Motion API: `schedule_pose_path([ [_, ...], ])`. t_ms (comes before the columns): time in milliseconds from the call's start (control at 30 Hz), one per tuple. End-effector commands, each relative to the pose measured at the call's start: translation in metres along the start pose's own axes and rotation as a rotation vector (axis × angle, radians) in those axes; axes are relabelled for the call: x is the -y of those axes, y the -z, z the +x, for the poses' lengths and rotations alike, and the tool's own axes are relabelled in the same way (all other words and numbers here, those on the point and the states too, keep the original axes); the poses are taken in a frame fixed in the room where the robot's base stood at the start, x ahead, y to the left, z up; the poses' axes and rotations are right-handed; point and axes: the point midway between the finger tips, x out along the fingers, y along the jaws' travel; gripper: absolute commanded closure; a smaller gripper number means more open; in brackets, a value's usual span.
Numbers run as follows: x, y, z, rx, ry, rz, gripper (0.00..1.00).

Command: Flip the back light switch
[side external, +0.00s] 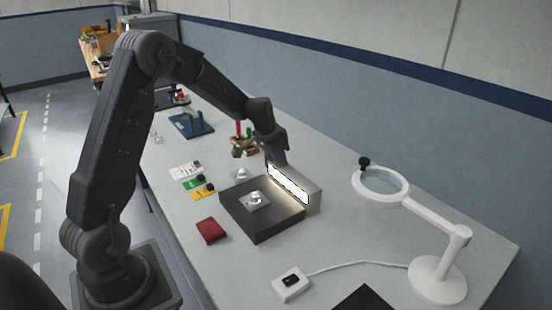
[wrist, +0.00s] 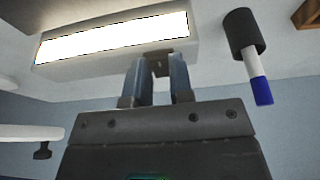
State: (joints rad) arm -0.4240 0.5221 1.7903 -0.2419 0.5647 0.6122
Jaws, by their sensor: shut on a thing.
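The back light is a pale box with a bright white lit panel (side external: 289,184) at the back edge of a dark platform. The lit panel also fills the upper left of the wrist view (wrist: 112,37). A small brownish switch (wrist: 159,68) shows on the box's edge between my fingertips. My gripper (side external: 278,158) reaches down to the far end of the light box. In the wrist view my gripper (wrist: 161,63) has its two blue-grey fingers shut on the switch, one on each side. The fingers hide part of the switch, so its position is hard to tell.
A metal part (side external: 254,200) sits on the dark platform (side external: 250,226). A red cloth (side external: 210,231) and a white switch box (side external: 291,284) lie in front. A magnifier lamp (side external: 437,280) stands right. A dark cup with a blue-tipped pen (wrist: 261,90) is near the fingers.

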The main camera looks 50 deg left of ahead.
Motion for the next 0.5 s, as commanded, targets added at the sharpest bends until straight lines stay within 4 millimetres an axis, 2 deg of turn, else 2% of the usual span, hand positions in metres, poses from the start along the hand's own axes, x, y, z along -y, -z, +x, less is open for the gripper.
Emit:
schedule_pose_path([
  [300, -0.0001, 0.0085, 0.0001, 0.239, 0.005, 0.002, 1.0],
  [500, -0.0002, 0.0106, -0.0004, 0.329, 0.006, 0.0, 1.0],
])
